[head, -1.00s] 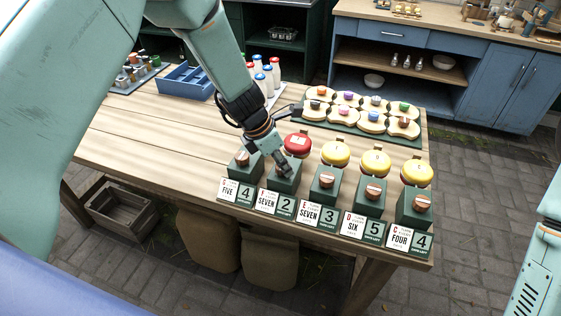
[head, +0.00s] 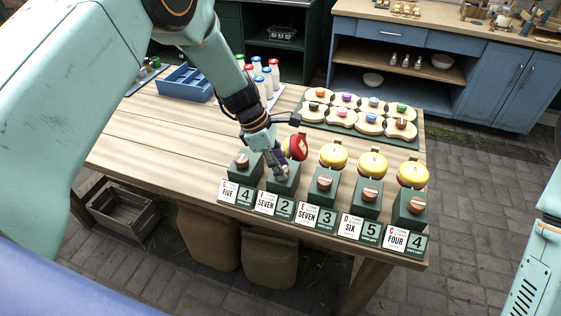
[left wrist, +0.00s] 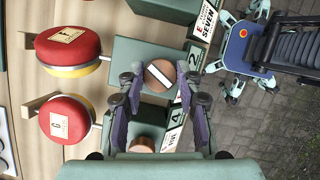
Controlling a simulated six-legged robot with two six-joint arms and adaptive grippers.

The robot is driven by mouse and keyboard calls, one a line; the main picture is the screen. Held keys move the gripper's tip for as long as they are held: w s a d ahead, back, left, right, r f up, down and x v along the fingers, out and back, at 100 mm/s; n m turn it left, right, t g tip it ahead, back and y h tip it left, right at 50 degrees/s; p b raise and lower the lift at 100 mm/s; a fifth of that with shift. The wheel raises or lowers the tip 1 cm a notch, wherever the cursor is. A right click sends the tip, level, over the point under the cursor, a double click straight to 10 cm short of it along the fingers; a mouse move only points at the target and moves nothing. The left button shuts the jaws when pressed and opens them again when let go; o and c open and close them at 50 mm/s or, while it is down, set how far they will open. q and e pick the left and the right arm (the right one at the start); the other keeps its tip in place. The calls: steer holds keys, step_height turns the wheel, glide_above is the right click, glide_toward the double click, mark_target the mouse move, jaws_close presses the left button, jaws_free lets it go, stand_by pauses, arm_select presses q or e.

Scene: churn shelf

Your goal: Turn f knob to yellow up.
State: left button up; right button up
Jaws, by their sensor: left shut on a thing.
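The f knob (left wrist: 160,75), a round copper-brown knob with a white bar, sits on the second green block from the left. My left gripper (left wrist: 160,92) is shut on it, with a finger on each side. In the head view my left gripper (head: 281,168) reaches down onto that block and hides the knob. Behind it, the f disc (head: 296,147) is tilted, its red face turned toward the right; in the left wrist view the f disc (left wrist: 67,42) shows red with a yellow edge. My right gripper is not in view.
The neighbouring knob (head: 242,159) is close on the left and another knob (head: 324,183) on the right. Yellow discs (head: 333,155) stand behind the right-hand blocks. A board of bread slices (head: 356,118) lies behind.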

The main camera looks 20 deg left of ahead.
arm_select(q)
steer(key=m, duration=0.1)
steer(key=m+g, duration=0.1)
steer(key=m, duration=0.1)
steer(key=shift+a+f+b, duration=0.1)
steer(key=shift+f+b, duration=0.2)
steer(key=shift+b, duration=0.05)
steer(key=m+g+b, duration=0.1)
steer(key=m, duration=0.1)
steer(key=shift+m, duration=0.4)
steer(key=m+g+b, duration=0.1)
steer(key=m, duration=0.2)
steer(key=shift+w+y+b, duration=0.1)
steer(key=shift+y+b, duration=0.2)
steer(key=shift+b, duration=0.05)
steer(key=shift+r+m+g+y+b, duration=0.1)
steer(key=shift+m+g+y+b, duration=0.35)
steer(key=shift+m, duration=1.05)
steer(key=shift+g, duration=0.25)
steer(key=shift+w, duration=0.1)
steer(key=o, duration=1.1)
steer(key=shift+w, duration=0.1)
steer(key=shift+o, duration=0.3)
steer(key=shift+r, duration=0.1)
steer(key=shift+r, duration=0.1)
